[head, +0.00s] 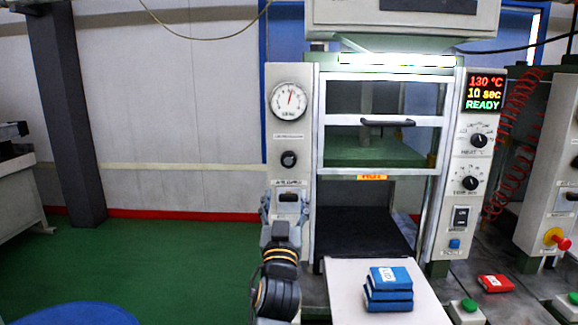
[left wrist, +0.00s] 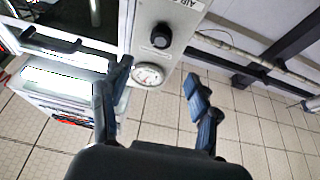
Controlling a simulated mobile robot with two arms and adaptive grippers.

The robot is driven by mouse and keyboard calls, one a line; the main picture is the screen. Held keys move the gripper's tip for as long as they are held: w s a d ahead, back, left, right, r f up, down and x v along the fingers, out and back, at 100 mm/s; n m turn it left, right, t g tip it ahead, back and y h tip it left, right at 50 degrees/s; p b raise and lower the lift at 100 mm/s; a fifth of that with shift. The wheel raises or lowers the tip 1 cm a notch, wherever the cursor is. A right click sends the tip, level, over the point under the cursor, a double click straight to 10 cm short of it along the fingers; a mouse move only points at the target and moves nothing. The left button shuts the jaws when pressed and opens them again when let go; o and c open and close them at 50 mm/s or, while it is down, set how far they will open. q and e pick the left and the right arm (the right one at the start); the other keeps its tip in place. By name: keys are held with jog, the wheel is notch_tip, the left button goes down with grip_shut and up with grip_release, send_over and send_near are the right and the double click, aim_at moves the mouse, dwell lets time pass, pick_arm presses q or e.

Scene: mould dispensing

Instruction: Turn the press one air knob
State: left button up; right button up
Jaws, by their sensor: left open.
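The press (head: 443,150) stands in the middle right of the head view. A round black knob (head: 289,159) sits on its left panel, below a round white gauge (head: 289,101). In the left wrist view the knob (left wrist: 161,36) is near the top centre, beside a partly cut label reading "AIR", with the gauge (left wrist: 147,74) below it. My left gripper (head: 286,197) is open and empty in front of the lower left panel, below the knob in the head view. Its two fingers (left wrist: 157,74) are spread in the left wrist view, and the knob is beyond their tips. My right gripper is out of view.
A dark rocker switch (head: 289,197) sits low on the left panel. Blue blocks (head: 390,277) are stacked on a pale board (head: 345,290) in front of the press. A red block (head: 496,284) lies at the right. Green floor (head: 160,255) is open at the left.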

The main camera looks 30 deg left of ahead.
aim_at(288, 161)
pick_arm(q)
jog(key=p+x, duration=0.2)
jog(key=x, duration=1)
jog(key=shift+w+a+p, duration=0.2)
jog(key=shift+p, duration=0.15)
jog(key=c, duration=1.2)
